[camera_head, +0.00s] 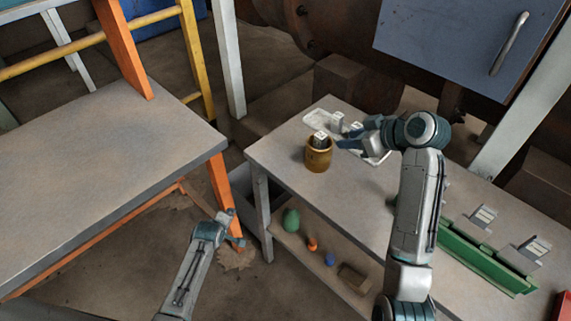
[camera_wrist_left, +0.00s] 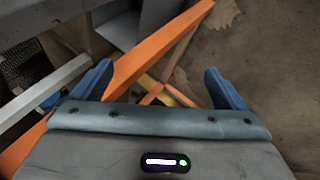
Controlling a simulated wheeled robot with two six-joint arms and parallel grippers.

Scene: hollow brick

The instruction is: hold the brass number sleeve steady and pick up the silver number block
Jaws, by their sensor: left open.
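The brass number sleeve (camera_head: 318,158) stands upright on the workbench, near its left end. The silver number block (camera_head: 320,138) sits in the sleeve, its top showing above the rim; its lower part is hidden. My right gripper (camera_head: 350,134) is just right of the sleeve, pointing left, and its fingers look apart; I see no clear contact with the sleeve or block. My left gripper (camera_head: 231,225) is low, over the floor gap left of the workbench, away from the sleeve. In the left wrist view its blue fingers (camera_wrist_left: 166,85) are wide apart with nothing between them.
A white tray (camera_head: 318,104) with small light blocks (camera_head: 337,119) lies behind the sleeve, partly behind my right gripper. A green rack (camera_head: 486,262) is at the right. A lower shelf holds small items, including a green one (camera_head: 291,221). Another table (camera_head: 100,170) stands left.

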